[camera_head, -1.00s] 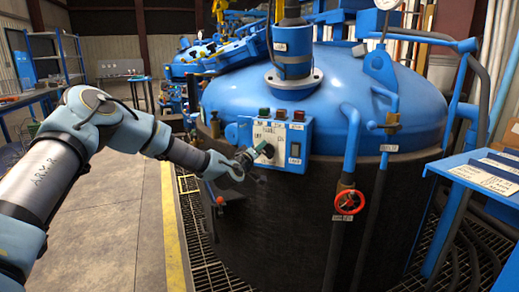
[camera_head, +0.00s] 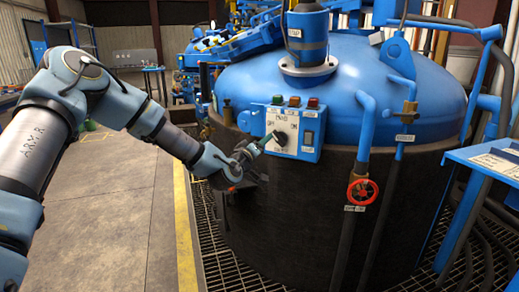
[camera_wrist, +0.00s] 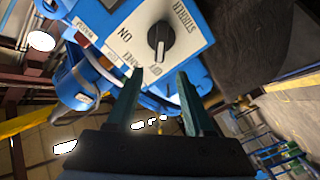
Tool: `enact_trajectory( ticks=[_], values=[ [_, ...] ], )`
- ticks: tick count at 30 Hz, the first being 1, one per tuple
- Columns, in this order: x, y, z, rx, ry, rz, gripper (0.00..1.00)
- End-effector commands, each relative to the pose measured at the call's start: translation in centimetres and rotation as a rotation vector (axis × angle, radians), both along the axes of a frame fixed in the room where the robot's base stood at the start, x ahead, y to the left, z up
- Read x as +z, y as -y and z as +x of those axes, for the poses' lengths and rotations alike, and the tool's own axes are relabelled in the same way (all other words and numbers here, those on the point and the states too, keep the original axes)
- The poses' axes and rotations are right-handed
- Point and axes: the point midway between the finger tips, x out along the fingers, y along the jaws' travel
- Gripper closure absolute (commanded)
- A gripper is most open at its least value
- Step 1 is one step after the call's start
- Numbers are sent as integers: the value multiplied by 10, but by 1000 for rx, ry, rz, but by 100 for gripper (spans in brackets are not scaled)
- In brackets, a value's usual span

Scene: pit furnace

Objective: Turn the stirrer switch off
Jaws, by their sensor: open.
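The stirrer switch (camera_wrist: 160,41) is a dark rotary knob with a pale pointer line, on a white plate lettered STIRRER and ON. In the wrist view its pointer line points down, toward partly hidden lettering near my fingers. The switch also shows in the head view (camera_head: 280,138) on the blue control box (camera_head: 309,153). My gripper (camera_wrist: 159,76) is open and empty, its two fingers apart just short of the knob. In the head view my gripper (camera_head: 264,141) sits at the left of the knob; the exact gap cannot be told.
The control box has several coloured lamps (camera_head: 294,101) on top and a second small switch (camera_head: 308,138) at right. It is fixed to the blue-topped furnace (camera_head: 400,105). A red valve wheel (camera_head: 362,190) and pipes stand to the right. The floor (camera_head: 110,220) at left is clear.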

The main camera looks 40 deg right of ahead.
Motion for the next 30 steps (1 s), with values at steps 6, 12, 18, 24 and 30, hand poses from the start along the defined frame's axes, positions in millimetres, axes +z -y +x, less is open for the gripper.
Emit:
enact_trajectory(
  ticks=[6, 12, 18, 24, 30],
  values=[
    [-1, -21, -10, 1, -1, 0, 48],
    [0, -25, -11, 1, -1, 0, 48],
    [0, -24, -11, 0, -1, 0, 48],
    [0, -24, -11, 0, 0, 0, 48],
    [-5, -48, 0, -16, 31, 133, 48]
  ],
)
